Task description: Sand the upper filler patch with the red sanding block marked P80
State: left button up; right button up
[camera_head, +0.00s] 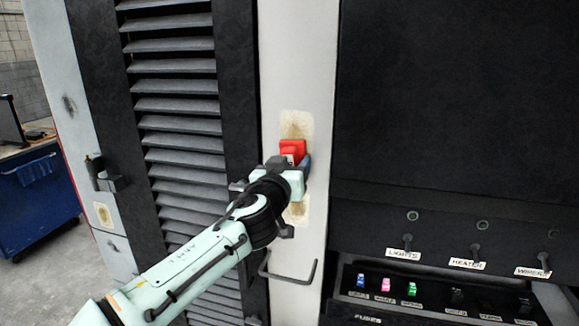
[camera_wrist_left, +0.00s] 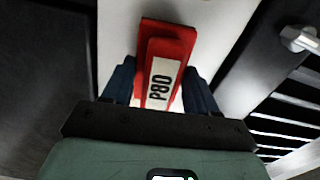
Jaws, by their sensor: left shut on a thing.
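My left gripper (camera_head: 296,163) is shut on the red sanding block (camera_head: 292,147). In the left wrist view the red block (camera_wrist_left: 172,42) shows its white P80 label between the blue fingers of the gripper (camera_wrist_left: 160,85). The upper filler patch (camera_head: 297,120) is a beige patch on the white pillar. The block covers its lower part in the head view; I cannot tell if it touches. A lower filler patch (camera_head: 297,213) shows partly below my gripper. My right gripper is not in view.
A black louvred panel (camera_head: 180,105) stands left of the pillar, and a dark panel with switches (camera_head: 407,243) and fuses (camera_head: 411,289) stands right. A grab handle (camera_head: 288,278) sticks out below. A blue cabinet (camera_head: 38,200) stands far left.

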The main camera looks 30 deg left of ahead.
pick_arm(q)
jog(key=shift+w+a, duration=0.1)
jog(key=shift+w, duration=0.3)
